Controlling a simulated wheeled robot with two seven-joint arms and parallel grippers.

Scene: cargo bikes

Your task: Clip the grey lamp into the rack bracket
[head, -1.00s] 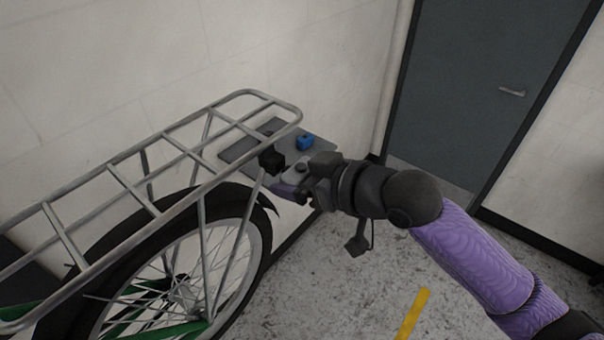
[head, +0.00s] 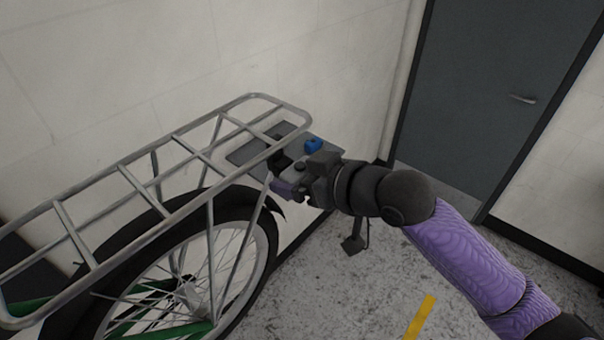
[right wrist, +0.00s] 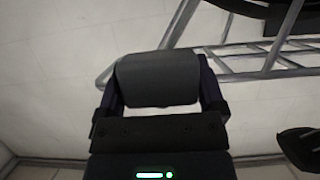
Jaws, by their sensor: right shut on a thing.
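My right gripper (head: 289,181) is at the end of the bike's rear rack. The grey lamp (right wrist: 158,78) shows in the right wrist view as a dark grey rounded block between the two fingers, which are shut on it. In the head view the gripper mostly hides the lamp. A small black block, apparently the rack bracket (head: 281,160), sits at the rack's end, just left of the gripper. Whether lamp and bracket touch cannot be told. The bracket is not visible in the wrist view. My left gripper is not in view.
The silver rack (head: 125,176) stands over the rear wheel (head: 262,250), and its tubes are close to my gripper. Behind it, a grey shelf (head: 245,153) by the wall bears a blue object (head: 313,145). A grey door (head: 500,110) is at the right. The floor below is open.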

